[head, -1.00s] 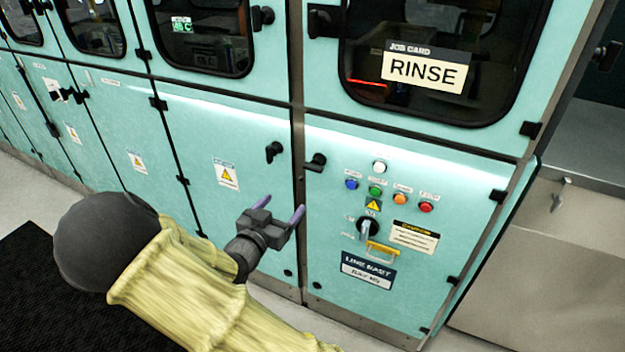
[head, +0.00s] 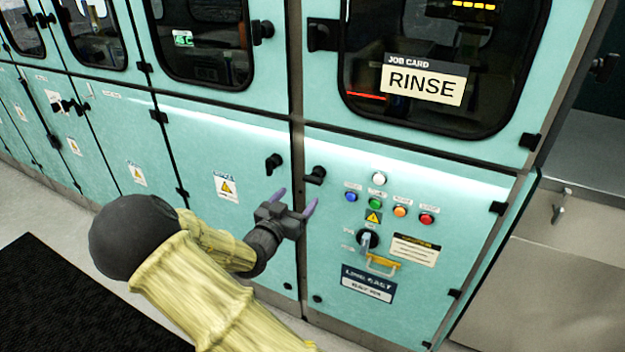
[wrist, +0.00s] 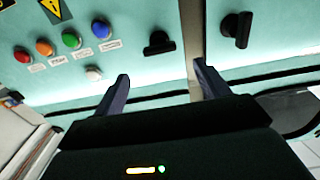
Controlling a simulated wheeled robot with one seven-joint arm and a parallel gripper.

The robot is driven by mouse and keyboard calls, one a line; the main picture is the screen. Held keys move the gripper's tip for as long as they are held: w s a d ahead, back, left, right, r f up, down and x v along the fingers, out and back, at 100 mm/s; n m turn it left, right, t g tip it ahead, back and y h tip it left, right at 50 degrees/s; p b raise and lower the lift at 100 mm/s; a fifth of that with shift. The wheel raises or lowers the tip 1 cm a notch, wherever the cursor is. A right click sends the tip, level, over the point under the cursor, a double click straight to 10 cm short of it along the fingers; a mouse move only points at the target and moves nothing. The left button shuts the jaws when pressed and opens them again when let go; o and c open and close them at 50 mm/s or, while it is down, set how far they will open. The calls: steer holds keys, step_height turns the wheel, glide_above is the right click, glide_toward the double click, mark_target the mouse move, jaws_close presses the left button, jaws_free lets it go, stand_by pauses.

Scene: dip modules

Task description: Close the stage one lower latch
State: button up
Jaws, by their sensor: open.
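Two black latches sit either side of the metal post between the lower teal doors. The left latch (head: 273,163) has its handle hanging roughly down; the right latch (head: 315,175) has its handle lying sideways toward the post. No label shows which is stage one. My gripper (head: 295,199) is open and empty, just below the two latches in the head view, its purple fingertips pointing up toward them. In the wrist view, the button-side latch (wrist: 158,43) lies beyond the gap between the fingers (wrist: 161,70), and the other latch (wrist: 236,30) is right of it. No contact is visible.
The right lower door carries coloured buttons (head: 400,211), a rotary switch (head: 367,240) and a yellow handle (head: 382,265). A window with a RINSE card (head: 425,80) is above. A black mat (head: 70,300) lies on the floor at left.

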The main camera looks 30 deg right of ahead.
mark_target(311, 181)
steer(key=x, duration=1)
steer(key=c, duration=1)
